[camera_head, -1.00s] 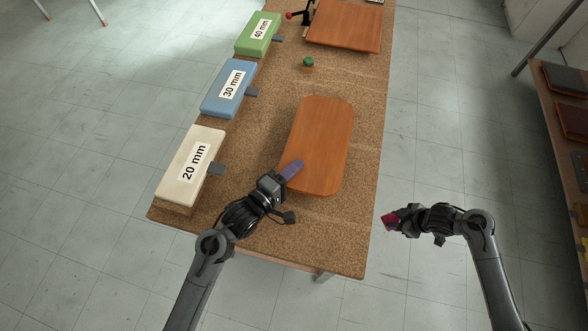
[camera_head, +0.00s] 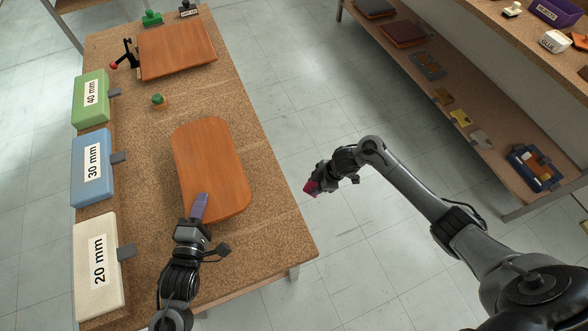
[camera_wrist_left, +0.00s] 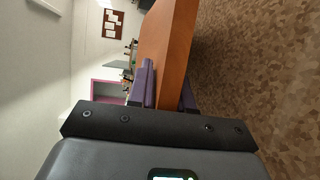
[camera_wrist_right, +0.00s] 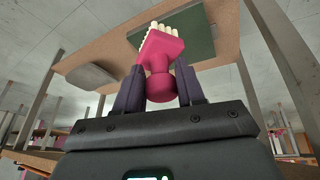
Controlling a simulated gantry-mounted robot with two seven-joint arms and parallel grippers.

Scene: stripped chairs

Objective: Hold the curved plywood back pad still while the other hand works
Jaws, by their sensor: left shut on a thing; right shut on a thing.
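The curved plywood back pad (camera_head: 212,160) is an orange-brown board with rounded corners, on the cork-topped bench. My left gripper (camera_head: 199,206) is shut on its near edge. In the left wrist view the pad's edge (camera_wrist_left: 172,65) runs between the purple fingers (camera_wrist_left: 166,90). My right gripper (camera_head: 315,187) is in the air off the bench's right edge, apart from the pad. It is shut on a magenta-handled brush (camera_wrist_right: 160,65) with pale bristles, which points away from the wrist in the right wrist view.
White 20 mm (camera_head: 98,285), blue 30 mm (camera_head: 90,190) and green 40 mm (camera_head: 90,110) blocks line the bench's left side. A flat board (camera_head: 178,50) and a small green-topped piece (camera_head: 158,100) lie farther back. A stocked shelf (camera_head: 425,85) stands right, across open floor.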

